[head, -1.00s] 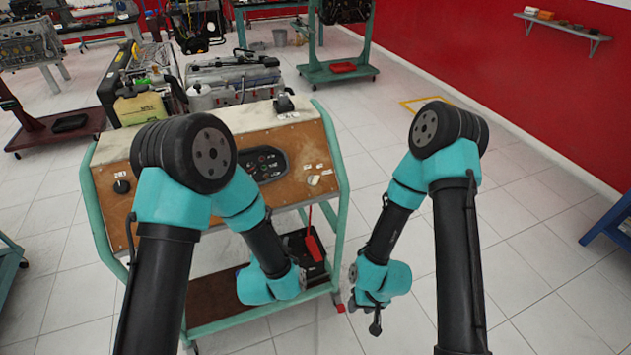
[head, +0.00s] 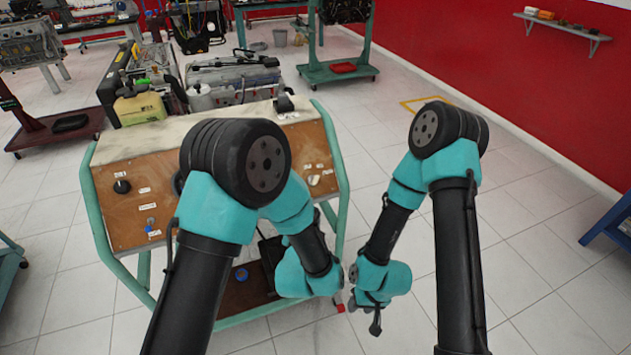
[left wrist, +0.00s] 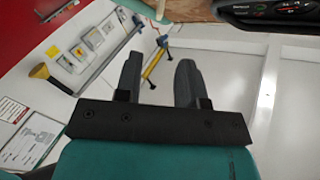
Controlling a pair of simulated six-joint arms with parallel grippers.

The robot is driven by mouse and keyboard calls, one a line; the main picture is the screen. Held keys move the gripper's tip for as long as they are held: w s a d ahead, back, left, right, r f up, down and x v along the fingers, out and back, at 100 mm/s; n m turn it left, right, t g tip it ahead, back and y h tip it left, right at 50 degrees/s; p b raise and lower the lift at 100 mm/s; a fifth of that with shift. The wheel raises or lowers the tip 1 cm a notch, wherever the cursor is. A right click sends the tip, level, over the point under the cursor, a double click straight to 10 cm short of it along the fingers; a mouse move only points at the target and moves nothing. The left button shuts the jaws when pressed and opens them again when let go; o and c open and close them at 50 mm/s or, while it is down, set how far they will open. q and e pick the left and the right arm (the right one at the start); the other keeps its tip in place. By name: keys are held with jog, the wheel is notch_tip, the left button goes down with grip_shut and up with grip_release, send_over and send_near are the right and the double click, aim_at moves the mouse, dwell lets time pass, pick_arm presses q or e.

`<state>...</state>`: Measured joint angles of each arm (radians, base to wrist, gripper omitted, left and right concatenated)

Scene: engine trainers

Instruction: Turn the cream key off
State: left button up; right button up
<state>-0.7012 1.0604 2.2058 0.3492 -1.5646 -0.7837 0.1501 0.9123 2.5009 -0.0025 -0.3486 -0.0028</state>
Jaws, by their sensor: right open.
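A small cream key (head: 313,180) sits at the right side of the brown panel on the engine trainer (head: 111,210) in the head view. It is too small there to tell which way it is turned. My left gripper (left wrist: 158,78) shows in the left wrist view with its two dark fingers apart and nothing between them. In the head view its fingers are hidden by my left arm, whose wrist is in front of and below the panel. My right gripper (head: 375,322) is open and empty, low over the floor to the right of the trainer.
The trainer's green frame (head: 337,160) runs along the panel's right side. A black instrument cluster (left wrist: 280,12) shows at the top of the left wrist view. A black knob (head: 122,186) is at the panel's left. Clear tiled floor lies to the right.

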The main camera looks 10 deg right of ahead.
aim_at(315, 178)
pick_arm(q)
jog(key=x, duration=1.5)
jog(key=shift+w+d, duration=0.15)
jog(key=shift+w, duration=0.15)
grip_shut()
